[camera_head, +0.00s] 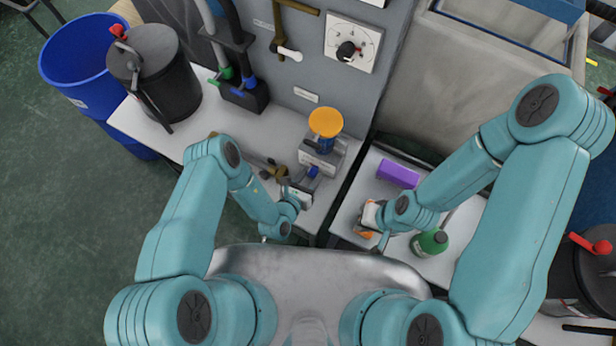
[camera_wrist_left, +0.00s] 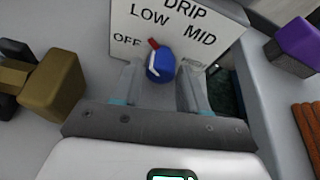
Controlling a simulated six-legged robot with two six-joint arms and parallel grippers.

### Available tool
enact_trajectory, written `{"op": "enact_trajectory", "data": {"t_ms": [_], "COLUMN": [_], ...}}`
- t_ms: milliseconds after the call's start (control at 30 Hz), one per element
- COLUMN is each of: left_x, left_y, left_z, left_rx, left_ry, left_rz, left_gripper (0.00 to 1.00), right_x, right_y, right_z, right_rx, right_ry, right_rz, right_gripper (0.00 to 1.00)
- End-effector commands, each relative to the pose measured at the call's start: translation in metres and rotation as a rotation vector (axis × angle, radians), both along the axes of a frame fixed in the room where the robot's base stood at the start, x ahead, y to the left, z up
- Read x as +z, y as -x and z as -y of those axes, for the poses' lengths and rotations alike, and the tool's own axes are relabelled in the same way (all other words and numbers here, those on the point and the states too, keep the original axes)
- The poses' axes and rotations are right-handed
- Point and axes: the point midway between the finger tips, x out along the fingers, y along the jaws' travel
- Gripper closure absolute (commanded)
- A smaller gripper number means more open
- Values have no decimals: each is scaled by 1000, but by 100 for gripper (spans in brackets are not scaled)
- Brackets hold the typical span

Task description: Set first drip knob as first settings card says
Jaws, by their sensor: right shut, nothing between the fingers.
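The drip knob is blue with a red-tipped pointer and shows in the left wrist view (camera_wrist_left: 160,66), on a white plate (camera_wrist_left: 215,45) lettered DRIP, OFF, LOW and MID. Its red tip points up and slightly left, between OFF and LOW. In the head view the blue knob (camera_head: 313,171) sits just beyond my left gripper (camera_head: 300,193). That gripper is open, its fingers on either side of the knob and a little short of it. My right gripper (camera_head: 376,238) is shut, low by the right-hand counter. I cannot make out a readable settings card.
An orange-topped blue jar (camera_head: 325,124) stands behind the knob. A black-knobbed dial plate (camera_head: 354,43) is on the grey panel. A brass valve block (camera_wrist_left: 55,82) is left of the gripper. A purple block (camera_head: 398,173) and green bottle (camera_head: 430,242) are on the right counter.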

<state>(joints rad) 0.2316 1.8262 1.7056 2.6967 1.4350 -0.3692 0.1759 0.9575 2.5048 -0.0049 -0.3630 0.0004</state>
Motion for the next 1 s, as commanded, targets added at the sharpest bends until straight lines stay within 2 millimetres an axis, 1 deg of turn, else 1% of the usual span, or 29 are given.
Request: {"op": "enact_trajectory", "data": {"t_ms": [67,167,267,500,600,700,833,1000], "left_x": [1,5,12,34,42,49,53,57], "left_y": [2,11,29,85,104,118,131,139], "left_z": [-1,-6,-14,-40,-49,-55,-60,-63], "left_rx": [0,0,3,8,9,8,4,2], "left_ry": [0,1,2,4,4,3,2,1], "left_rz": [0,-1,-5,-7,-7,-4,-5,-1], "left_gripper": [57,57,57,57,57,57,57,57], "right_x": [0,0,0,0,0,-1,-4,-5], "right_y": [0,0,0,0,0,0,0,0], "right_z": [0,0,0,0,0,0,0,0], "right_rx": [0,0,0,0,0,0,0,0], "right_ry": [0,0,0,0,0,0,0,0], "right_rz": [0,0,0,0,0,0,0,0], "right_gripper": [100,100,100,100,100,100,100,100]}}
